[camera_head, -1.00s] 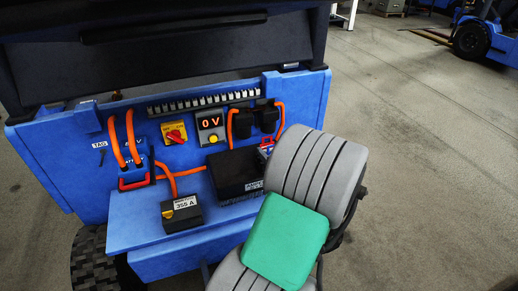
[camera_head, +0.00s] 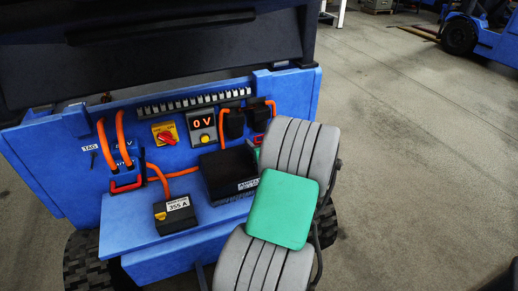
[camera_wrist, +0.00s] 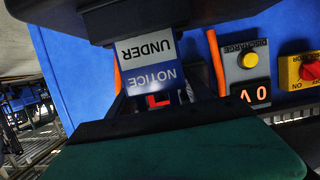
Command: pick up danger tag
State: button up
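I see no tag with readable danger wording. A blue and white tag (camera_wrist: 150,68) reading NOTICE UNDER shows upside down in the wrist view, just beyond the dark finger area of my gripper. A small red piece (camera_wrist: 158,100) shows just below it in that view. I cannot tell whether the fingers touch either one.
The blue panel holds a red and yellow switch (camera_head: 166,136), a lit 0 V display (camera_head: 203,123), black plugs (camera_head: 234,124) and orange cables (camera_head: 184,172). A black box (camera_head: 228,172) and a smaller box marked 355 A (camera_head: 175,214) stand on its ledge. Open floor lies to the right.

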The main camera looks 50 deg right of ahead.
jog(key=c, duration=1)
notch_tip(320, 180, up, 10)
jog(key=shift+p, duration=0.55)
